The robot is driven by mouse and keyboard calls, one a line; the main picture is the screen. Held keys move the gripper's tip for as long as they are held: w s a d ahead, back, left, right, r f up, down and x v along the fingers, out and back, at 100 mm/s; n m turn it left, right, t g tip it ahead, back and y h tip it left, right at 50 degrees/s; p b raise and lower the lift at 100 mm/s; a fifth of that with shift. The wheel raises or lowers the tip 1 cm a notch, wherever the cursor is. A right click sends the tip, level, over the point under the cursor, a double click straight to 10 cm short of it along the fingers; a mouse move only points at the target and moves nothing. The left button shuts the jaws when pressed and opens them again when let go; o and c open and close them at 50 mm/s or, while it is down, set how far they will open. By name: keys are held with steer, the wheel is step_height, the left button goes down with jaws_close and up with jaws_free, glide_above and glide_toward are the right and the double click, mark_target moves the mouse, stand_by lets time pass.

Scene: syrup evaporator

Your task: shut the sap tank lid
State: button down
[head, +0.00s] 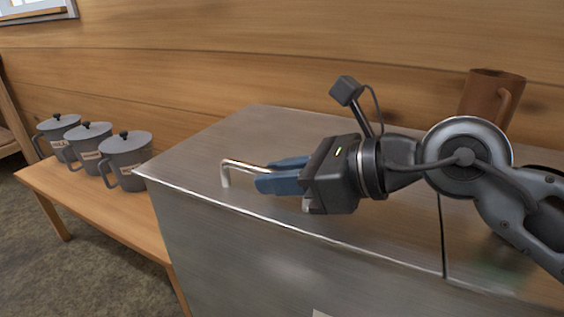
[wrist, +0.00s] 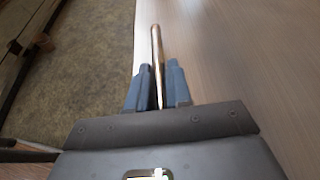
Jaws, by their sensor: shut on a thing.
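The sap tank (head: 240,260) is a brushed steel box, and its flat steel lid (head: 275,128) lies level across its top. I see no gap along the front edge in the head view. A bent metal bar handle (head: 227,170) stands on the lid near the front edge. My gripper (head: 268,177) has its blue fingers shut on this handle, reaching in from the right. In the wrist view, the handle (wrist: 156,42) runs between the two fingertips (wrist: 159,78). My gripper's body hides the handle's far end.
Several grey lidded pots (head: 125,160) stand on a wooden bench (head: 105,205) to the left. A brown mug (head: 485,98) stands at the back right, partly behind my arm. A wooden wall runs close behind the tank. Open floor (head: 35,260) shows at the lower left.

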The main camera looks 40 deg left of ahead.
mark_target(331, 218)
steer(key=shift+f, duration=0.55)
steer(key=shift+s+f, duration=0.1)
steer(key=shift+f, duration=0.05)
steer(key=c, duration=1.1)
jaws_free()
steer(key=shift+r, duration=0.2)
steer(key=shift+d+r, duration=0.15)
steer(key=shift+d, duration=0.1)
steer(key=p+v, duration=0.1)
steer(key=v, duration=0.6)
steer(key=shift+d, duration=0.1)
steer(key=shift+d, duration=0.1)
